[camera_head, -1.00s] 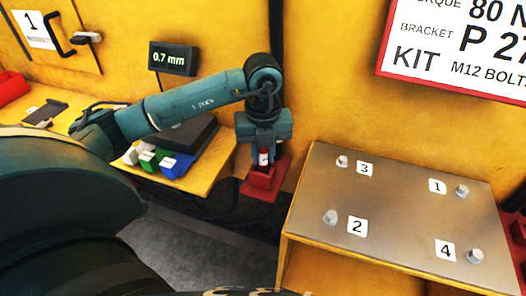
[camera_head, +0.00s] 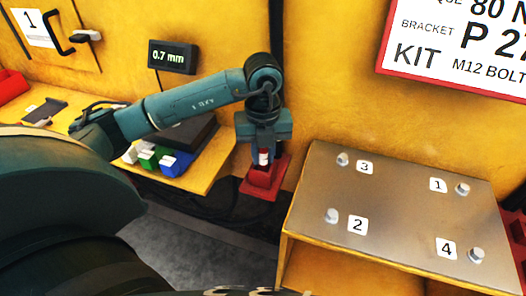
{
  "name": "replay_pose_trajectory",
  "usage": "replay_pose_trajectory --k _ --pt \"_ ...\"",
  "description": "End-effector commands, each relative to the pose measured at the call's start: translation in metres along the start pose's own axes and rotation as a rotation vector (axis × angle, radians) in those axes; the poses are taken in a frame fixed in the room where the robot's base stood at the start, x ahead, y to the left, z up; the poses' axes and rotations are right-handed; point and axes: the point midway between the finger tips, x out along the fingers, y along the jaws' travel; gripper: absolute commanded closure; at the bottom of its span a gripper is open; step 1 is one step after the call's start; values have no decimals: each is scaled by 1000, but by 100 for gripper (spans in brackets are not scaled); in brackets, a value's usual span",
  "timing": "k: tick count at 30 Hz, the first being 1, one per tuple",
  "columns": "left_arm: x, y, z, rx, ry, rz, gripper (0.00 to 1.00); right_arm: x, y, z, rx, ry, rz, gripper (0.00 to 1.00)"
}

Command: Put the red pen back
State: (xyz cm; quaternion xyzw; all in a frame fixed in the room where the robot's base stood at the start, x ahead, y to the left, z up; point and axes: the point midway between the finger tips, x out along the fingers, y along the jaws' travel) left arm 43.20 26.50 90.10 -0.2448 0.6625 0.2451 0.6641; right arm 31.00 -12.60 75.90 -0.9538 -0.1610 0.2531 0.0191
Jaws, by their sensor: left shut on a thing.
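The red pen (camera_head: 264,157) shows as a small red and white piece below my left gripper's fingers. My left gripper (camera_head: 263,148) points down and is shut on the pen, just above the red holder (camera_head: 262,183). The pen's lower end meets the holder in the picture, and I cannot tell whether it is inside it. My right gripper is out of view.
A steel plate (camera_head: 388,213) with several numbered bolts stands on a yellow stand to the right. White, green and blue blocks (camera_head: 148,158) sit on the yellow shelf at left. A small display (camera_head: 172,57) reads 0.7 mm.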

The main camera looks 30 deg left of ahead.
Motion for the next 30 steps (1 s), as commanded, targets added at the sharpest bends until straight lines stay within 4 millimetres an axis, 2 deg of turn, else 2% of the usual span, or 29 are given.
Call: replay_pose_trajectory --k 3,4,13,23,26,30 --pt "2 0 0 0 0 0 100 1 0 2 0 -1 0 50" --pt "2 0 0 0 0 0 79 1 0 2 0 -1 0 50" --pt "2 0 0 0 0 1 55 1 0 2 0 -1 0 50" --pt "-2 0 0 0 -1 -1 54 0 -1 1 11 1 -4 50" --pt "-16 -1 1 0 -4 -3 54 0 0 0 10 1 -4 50" --pt "-46 -1 1 0 -4 -5 54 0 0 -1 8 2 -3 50"
